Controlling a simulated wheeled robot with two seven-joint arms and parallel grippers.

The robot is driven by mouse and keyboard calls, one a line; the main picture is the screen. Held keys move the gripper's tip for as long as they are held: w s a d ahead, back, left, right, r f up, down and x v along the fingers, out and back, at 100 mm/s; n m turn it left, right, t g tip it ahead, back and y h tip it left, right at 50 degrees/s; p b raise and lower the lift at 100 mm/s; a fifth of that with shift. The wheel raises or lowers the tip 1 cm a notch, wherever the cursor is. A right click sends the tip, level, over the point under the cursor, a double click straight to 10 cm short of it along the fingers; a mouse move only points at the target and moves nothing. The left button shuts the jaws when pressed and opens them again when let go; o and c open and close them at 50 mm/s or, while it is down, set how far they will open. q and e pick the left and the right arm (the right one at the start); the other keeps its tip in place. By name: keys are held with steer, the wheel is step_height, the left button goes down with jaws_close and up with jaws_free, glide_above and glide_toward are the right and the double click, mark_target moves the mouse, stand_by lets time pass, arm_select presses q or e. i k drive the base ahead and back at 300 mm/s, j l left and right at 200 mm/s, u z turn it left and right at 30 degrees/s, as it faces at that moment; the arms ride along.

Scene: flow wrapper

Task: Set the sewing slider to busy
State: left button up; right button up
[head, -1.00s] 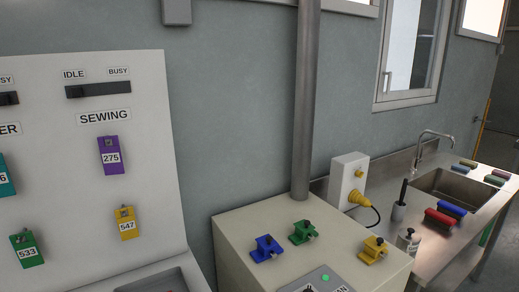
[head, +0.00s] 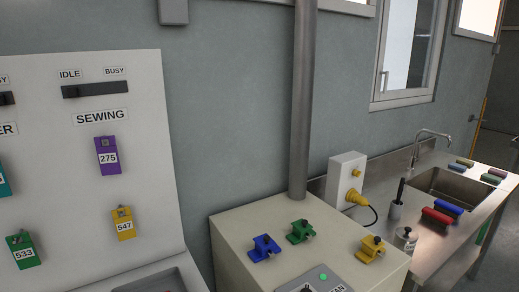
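The sewing slider (head: 97,89) is a dark horizontal track on the pale panel at the upper left of the head view. Its IDLE label is above the left part and its BUSY label above the right. The SEWING sign (head: 101,116) is just below it. A dark knob (head: 71,92) appears to sit at the left, IDLE end, though it is small and dark against the track. Neither of my grippers is in view.
Below the sign hang a purple tag 275 (head: 107,156) and a yellow tag 547 (head: 123,224). A pale cabinet (head: 330,235) with colored clamps stands right of the panel, beside a vertical pipe (head: 303,100). A steel sink counter (head: 455,240) is farther right.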

mark_target(72, 92)
steer(key=u, duration=1.45)
